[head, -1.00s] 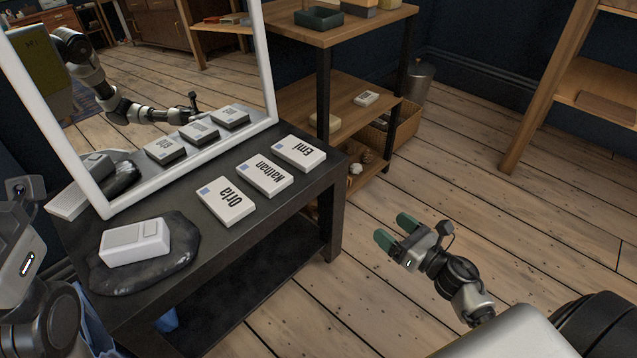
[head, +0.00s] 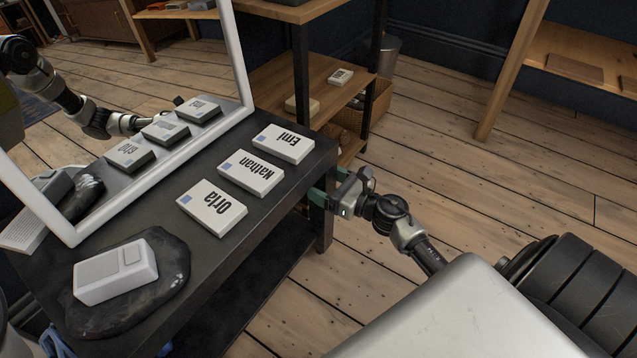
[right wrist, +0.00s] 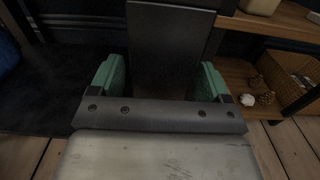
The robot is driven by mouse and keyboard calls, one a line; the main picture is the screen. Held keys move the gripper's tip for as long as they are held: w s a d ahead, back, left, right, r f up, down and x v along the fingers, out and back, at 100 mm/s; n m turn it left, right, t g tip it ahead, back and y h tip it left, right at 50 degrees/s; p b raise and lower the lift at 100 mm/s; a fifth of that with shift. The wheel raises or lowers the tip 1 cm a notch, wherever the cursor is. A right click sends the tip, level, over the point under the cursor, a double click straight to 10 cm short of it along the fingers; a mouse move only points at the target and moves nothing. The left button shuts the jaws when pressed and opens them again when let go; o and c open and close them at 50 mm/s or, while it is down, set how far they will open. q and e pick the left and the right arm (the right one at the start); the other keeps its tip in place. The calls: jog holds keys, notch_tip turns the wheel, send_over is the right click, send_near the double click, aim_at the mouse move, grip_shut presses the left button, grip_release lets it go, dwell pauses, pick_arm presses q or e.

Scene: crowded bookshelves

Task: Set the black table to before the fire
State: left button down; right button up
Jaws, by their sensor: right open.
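The black table (head: 229,258) stands at the left in the head view, with a lower shelf and a leg (head: 325,232) at its right corner. My right gripper (head: 316,192) is open at that corner, its green fingertips just below the tabletop edge. In the right wrist view a dark upright part, apparently the table leg (right wrist: 168,45), stands between the open fingers of this gripper (right wrist: 158,78). I cannot tell whether they touch it. My left gripper is out of view. No fire shows.
A wooden shelf (head: 275,82) stands behind. Floor at the right is clear.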

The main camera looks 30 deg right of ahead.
jog(key=shift+x, duration=1.1)
jog(key=c, duration=1.3)
jog(key=shift+a+f, duration=0.1)
